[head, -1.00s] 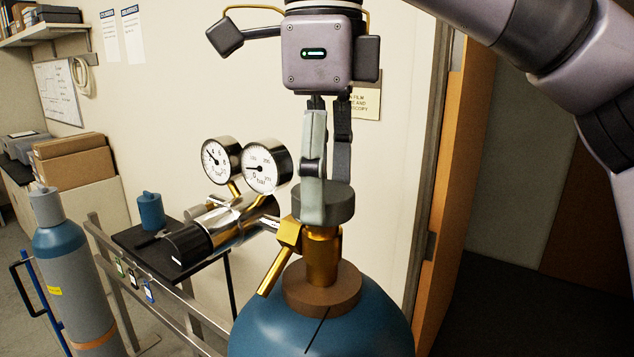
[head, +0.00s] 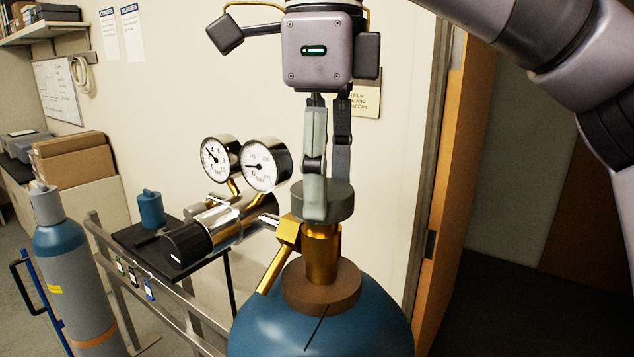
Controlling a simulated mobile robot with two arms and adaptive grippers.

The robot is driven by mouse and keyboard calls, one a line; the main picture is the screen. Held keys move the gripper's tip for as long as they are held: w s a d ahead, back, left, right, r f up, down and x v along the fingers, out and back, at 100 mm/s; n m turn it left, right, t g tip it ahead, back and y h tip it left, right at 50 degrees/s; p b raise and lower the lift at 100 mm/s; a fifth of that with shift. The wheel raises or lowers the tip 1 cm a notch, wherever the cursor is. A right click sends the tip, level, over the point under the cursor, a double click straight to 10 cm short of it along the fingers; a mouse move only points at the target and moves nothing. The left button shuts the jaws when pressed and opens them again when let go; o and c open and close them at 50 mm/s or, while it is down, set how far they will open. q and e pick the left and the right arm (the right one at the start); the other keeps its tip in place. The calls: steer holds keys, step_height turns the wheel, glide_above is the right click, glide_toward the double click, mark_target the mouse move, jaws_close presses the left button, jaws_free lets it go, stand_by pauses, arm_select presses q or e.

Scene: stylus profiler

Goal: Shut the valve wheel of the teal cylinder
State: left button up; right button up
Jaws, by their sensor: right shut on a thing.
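The teal cylinder (head: 350,325) stands upright in the lower middle of the head view. A brown collar and a brass valve (head: 322,255) rise from its top. The dark grey valve wheel (head: 343,200) sits on the brass valve. My right gripper (head: 328,205) points straight down from above, its fingers around the wheel and shut on it. The near finger covers the wheel's left part, and the far finger is partly hidden behind the wheel. My left gripper does not show.
A regulator with two round gauges (head: 262,166) and a chrome body joins the valve from the left. A metal rail (head: 160,285) and a small dark shelf stand left of the cylinder. Another grey-blue cylinder (head: 85,290) stands far left. A wooden door frame (head: 455,180) is close on the right.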

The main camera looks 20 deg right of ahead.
steer(key=m, duration=0.9)
steer(key=shift+m, duration=0.3)
steer(key=o, duration=1.6)
steer(key=shift+a, duration=0.15)
steer(key=shift+c, duration=0.2)
steer(key=shift+r, duration=0.1)
step_height(320, 180, up, 3)
steer(key=p, duration=0.3)
steer(key=shift+r, duration=1.9)
